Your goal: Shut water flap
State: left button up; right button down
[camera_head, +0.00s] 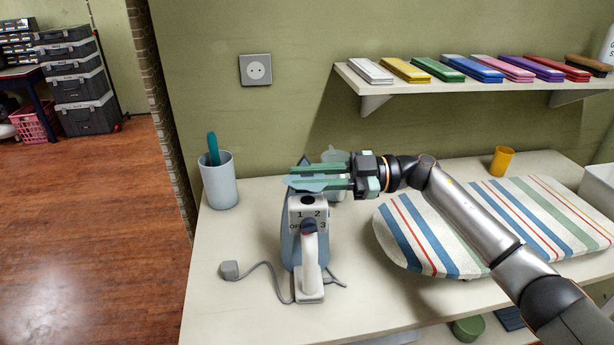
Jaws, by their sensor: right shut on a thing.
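A blue-grey iron (290,248) stands upright on its heel on the worktop, with its dial and white handle facing me. A pale teal water flap (306,184) shows near the top of the iron, between the green fingers of my right gripper (298,178). My right gripper reaches in from the right and is shut on the flap. The fingers hide part of the flap and the iron's upper body, so I cannot tell the flap's exact angle. My left gripper is out of view.
A striped ironing board (470,225) lies right of the iron, under my right arm. The iron's cord and plug (229,270) lie in front. A shelf (450,84) hangs above.

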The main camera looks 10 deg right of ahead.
jog(key=shift+s+f+n, duration=0.2)
jog(key=shift+s+n, duration=0.2)
jog(key=shift+n, duration=0.8)
jog(key=n, duration=0.1)
jog(key=n+b, duration=0.1)
jog(key=shift+s+f+n, duration=0.25)
jog(key=shift+s+n, duration=0.25)
jog(key=shift+n, duration=0.3)
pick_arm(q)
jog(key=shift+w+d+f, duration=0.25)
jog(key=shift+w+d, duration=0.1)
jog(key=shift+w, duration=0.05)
pick_arm(e)
jog(key=shift+f+n, duration=0.1)
jog(key=shift+n, duration=0.2)
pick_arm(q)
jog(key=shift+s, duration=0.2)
pick_arm(e)
jog(key=c, duration=0.9)
grip_release()
jog(key=shift+s, duration=0.1)
jog(key=shift+a, duration=0.1)
